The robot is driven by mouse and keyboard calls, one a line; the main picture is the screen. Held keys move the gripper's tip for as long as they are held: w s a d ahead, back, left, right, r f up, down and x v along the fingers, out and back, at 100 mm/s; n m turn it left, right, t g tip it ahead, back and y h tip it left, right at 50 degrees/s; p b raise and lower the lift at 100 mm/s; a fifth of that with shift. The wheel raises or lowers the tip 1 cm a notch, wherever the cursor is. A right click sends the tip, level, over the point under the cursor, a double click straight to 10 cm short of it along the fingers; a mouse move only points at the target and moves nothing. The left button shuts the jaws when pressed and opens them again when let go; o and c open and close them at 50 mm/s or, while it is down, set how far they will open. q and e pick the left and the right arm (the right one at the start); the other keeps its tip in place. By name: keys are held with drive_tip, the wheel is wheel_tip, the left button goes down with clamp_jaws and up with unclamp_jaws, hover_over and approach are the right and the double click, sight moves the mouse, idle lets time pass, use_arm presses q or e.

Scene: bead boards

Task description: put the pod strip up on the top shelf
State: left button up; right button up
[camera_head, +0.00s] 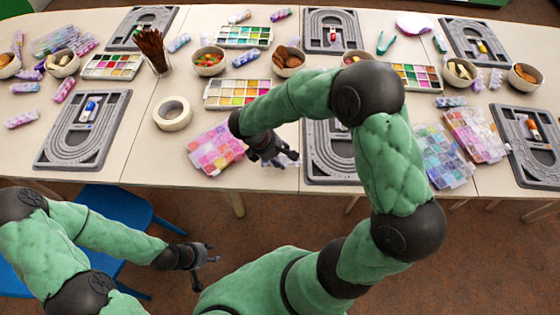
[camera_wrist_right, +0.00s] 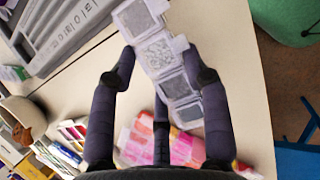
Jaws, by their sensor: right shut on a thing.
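The pod strip (camera_wrist_right: 160,52) is a row of several pale, clear-lidded square compartments in the right wrist view. It lies lengthwise between the dark fingers of my right gripper (camera_wrist_right: 165,68), which is shut on it. In the head view this gripper (camera_head: 272,153) is over the front of the table, with a pale end of the strip (camera_head: 289,160) showing beside the fingers. My left gripper (camera_head: 212,253) is empty, its fingers apart, in front of the table and above the floor. No shelf is in view.
A pink bead case (camera_head: 216,149) lies left of my right gripper. A grey bead board (camera_head: 328,165) lies to its right, partly behind my arm. A blue chair (camera_head: 118,213) is at lower left.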

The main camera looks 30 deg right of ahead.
sight(280, 161)
drive_tip(key=shift+f+b, duration=0.45)
drive_tip(key=shift+f, duration=0.8)
drive_tip(key=shift+f, duration=0.1)
drive_tip(key=shift+f, duration=0.15)
drive_tip(key=o, duration=1.2)
